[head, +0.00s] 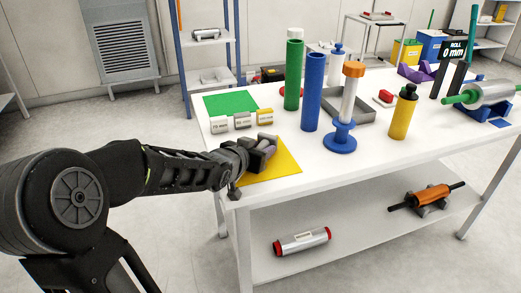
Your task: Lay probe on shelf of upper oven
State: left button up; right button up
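My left arm comes in from the left, and my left gripper (265,150) is at the near left edge of the white table (345,165), over a yellow mat (282,170). The fingers are small and dark here, with a hint of purple between them. I cannot tell whether they are open or shut on something. No probe can be clearly made out. No oven shows in this view. My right gripper is not in view.
Green (293,75) and blue (312,95) cylinders, a blue-based stand (340,138) and a yellow bottle (403,115) stand beyond the gripper. Small labelled blocks (242,121) sit by a green mat (230,102). Rollers (302,241) lie on the lower shelf. A shelf rack (210,75) stands behind.

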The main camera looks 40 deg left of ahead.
pick_arm(q)
grip_shut()
jog(key=shift+r, duration=0.15)
notch_tip(320, 180, up, 10)
jog(key=shift+f+p, duration=0.1)
jog(key=shift+p, duration=1.15)
